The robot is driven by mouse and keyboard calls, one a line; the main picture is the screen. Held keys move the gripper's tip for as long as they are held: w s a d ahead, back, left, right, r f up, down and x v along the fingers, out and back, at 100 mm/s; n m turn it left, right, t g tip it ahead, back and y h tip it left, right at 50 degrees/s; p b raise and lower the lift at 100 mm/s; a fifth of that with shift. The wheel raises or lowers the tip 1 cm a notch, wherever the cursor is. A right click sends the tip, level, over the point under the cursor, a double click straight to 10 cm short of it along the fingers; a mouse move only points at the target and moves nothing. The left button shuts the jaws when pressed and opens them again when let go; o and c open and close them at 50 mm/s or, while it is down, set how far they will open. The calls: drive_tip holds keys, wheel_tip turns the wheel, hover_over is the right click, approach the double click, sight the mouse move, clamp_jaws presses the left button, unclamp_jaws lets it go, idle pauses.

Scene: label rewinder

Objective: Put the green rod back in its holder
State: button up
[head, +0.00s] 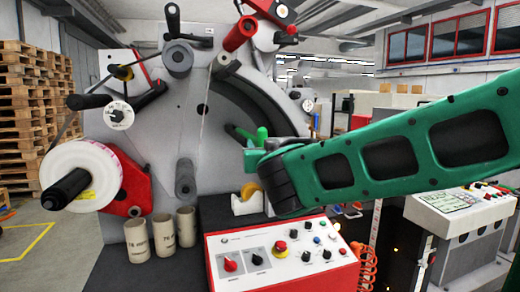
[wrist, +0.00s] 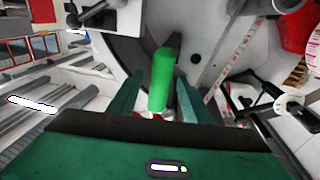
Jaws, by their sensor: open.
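The green rod (wrist: 161,82) stands out bright in the wrist view, lying lengthwise between the two dark green fingers of my gripper (wrist: 157,92). The fingers are open, with a visible gap on each side of the rod. I cannot tell whether the rod's far end sits in a holder.
The grey machine panel (head: 150,130) carries rollers and a white label roll (head: 80,175) at left. Several cardboard cores (head: 186,227) stand on the dark bench. A yellow-and-white tape dispenser (head: 247,200) is below my gripper. A red control box (head: 285,262) is in front.

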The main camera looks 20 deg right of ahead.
drive_tip(key=shift+s, duration=0.1)
drive_tip(key=s+a, duration=0.2)
drive_tip(key=s, duration=0.8)
drive_tip(key=s+d+f+m+g+h, duration=0.2)
drive_tip(key=s+d+f+g, duration=0.25)
drive_tip(key=d+f, duration=0.5)
drive_tip(key=s+d+f+m+g+h, duration=0.1)
drive_tip(key=s+d+f+m+g, duration=0.15)
drive_tip(key=d+f+g, duration=0.5)
drive_tip(key=s+f+g+y, duration=0.2)
drive_tip(key=s+f, duration=0.2)
drive_tip(key=s, duration=0.3)
drive_tip(key=s+d+f+g+y, duration=0.1)
drive_tip(key=s+f+g+y, duration=0.1)
drive_tip(key=s+f, duration=0.2)
drive_tip(key=s+d+f+g+y, duration=0.1)
drive_tip(key=s+f, duration=0.3)
drive_tip(key=s, duration=0.7)
drive_tip(key=shift+f+g+y, duration=0.15)
drive_tip(key=shift+g+y, duration=0.45)
drive_tip(key=shift+g, duration=0.3)
drive_tip(key=shift+d, duration=0.1)
